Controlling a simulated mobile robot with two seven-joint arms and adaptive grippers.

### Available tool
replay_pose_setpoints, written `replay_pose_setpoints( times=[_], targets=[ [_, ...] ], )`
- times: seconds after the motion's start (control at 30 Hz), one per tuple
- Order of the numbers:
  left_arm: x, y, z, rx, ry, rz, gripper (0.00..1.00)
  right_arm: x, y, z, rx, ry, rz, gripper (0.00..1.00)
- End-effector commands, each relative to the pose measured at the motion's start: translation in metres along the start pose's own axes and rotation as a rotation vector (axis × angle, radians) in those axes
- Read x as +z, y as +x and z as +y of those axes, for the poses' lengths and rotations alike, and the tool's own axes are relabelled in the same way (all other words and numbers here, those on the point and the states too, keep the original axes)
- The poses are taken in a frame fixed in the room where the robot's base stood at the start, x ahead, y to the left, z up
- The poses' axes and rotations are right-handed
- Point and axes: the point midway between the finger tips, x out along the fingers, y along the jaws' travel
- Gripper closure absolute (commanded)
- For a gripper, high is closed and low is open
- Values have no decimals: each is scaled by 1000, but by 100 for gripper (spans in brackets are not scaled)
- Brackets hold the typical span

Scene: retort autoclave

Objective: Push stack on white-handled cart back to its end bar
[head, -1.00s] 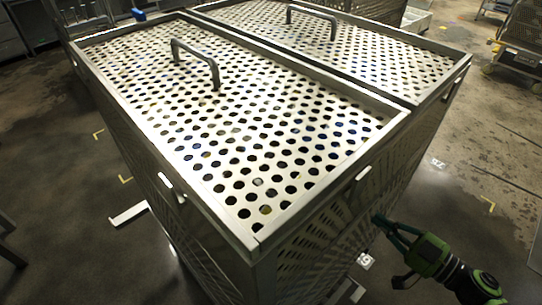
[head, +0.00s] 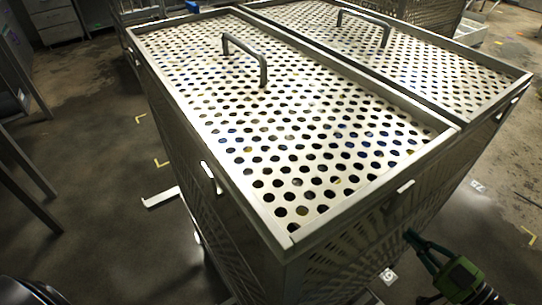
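The stack shows as a large perforated metal basket (head: 236,232) with a perforated lid (head: 300,130) and a grey lid handle (head: 245,52). A second lidded basket (head: 440,60) stands close against it on the right. My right gripper (head: 412,246), green and dark, is low at the right, by the near right side of the front basket. I cannot tell whether it touches the basket or whether its fingers are apart. The cart under the stack is mostly hidden; its white handle and end bar cannot be made out. My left gripper is not in view.
A white bar (head: 161,198) juts out near the floor left of the basket. Metal frame legs (head: 30,165) stand at the far left. Another mesh basket (head: 420,15) is behind. Dark floor with yellow corner marks (head: 162,163) is open on the left.

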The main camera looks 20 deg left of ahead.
Motion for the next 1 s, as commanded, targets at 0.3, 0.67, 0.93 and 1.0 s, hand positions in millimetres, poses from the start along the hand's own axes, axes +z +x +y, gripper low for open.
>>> replay_pose_setpoints(
  times=[0.3, 0.67, 0.93, 1.0],
  targets=[
    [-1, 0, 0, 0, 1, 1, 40, 0, 0, 0, 0, 0, 0, 100],
    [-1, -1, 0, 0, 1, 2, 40, 0, 9, 0, 1, 0, 1, 100],
    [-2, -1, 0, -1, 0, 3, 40, -1, 20, 0, 1, 1, 3, 100],
    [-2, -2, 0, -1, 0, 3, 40, -1, 23, 0, 0, 1, 4, 100]
  ],
)
